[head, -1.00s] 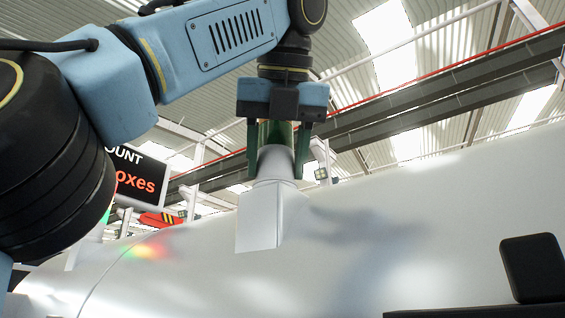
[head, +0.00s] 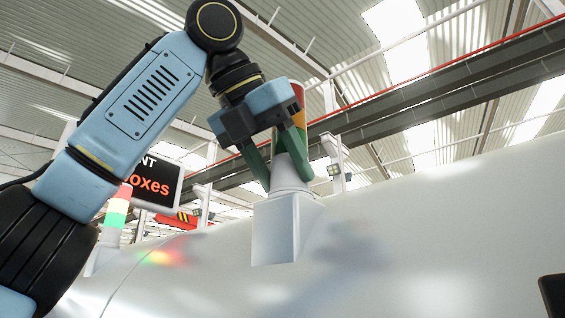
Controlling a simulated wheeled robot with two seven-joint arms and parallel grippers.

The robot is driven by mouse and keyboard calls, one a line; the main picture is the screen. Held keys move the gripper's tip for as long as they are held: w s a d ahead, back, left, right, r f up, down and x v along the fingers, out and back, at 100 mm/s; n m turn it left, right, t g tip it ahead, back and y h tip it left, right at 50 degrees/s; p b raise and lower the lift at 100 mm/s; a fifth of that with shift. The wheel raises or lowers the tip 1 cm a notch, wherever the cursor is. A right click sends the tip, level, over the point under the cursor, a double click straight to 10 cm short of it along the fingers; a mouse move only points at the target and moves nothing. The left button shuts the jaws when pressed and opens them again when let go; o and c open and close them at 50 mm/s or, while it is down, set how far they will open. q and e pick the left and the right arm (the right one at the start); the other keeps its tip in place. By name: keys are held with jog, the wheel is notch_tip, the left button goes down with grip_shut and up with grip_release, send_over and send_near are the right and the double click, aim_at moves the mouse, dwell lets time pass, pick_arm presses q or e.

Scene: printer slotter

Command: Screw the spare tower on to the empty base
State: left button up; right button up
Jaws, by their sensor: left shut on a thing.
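The spare tower (head: 299,108), with red, amber and green bands, stands nearly upright above the empty base. The base (head: 285,232) is a white box with a grey-white cone (head: 288,172) on top, on the big white machine. My left gripper (head: 288,180) is shut on the tower, with its green fingers on either side of the tower's lower part and their tips beside the cone. The tower's lower end is in line with the cone and seems to meet it; fingers partly hide the joint, so I cannot tell if it is threaded in. My right gripper is not in view.
Another light tower (head: 118,208) stands lit on its own base at the left. Behind it hangs a dark sign (head: 158,180) with red letters. The machine's white curved surface (head: 430,230) is clear to the right. A black object (head: 553,296) shows at the lower right edge.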

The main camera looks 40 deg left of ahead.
pick_arm(q)
jog(key=shift+f, duration=0.15)
jog(key=shift+w+m+h, duration=0.1)
jog(key=shift+m+h, duration=0.2)
jog(key=o, duration=1.2)
jog(key=shift+a, duration=0.1)
jog(key=shift+c, duration=0.2)
jog(key=v, duration=0.7)
jog(key=shift+s+r, duration=0.25)
jog(key=shift+s, duration=0.05)
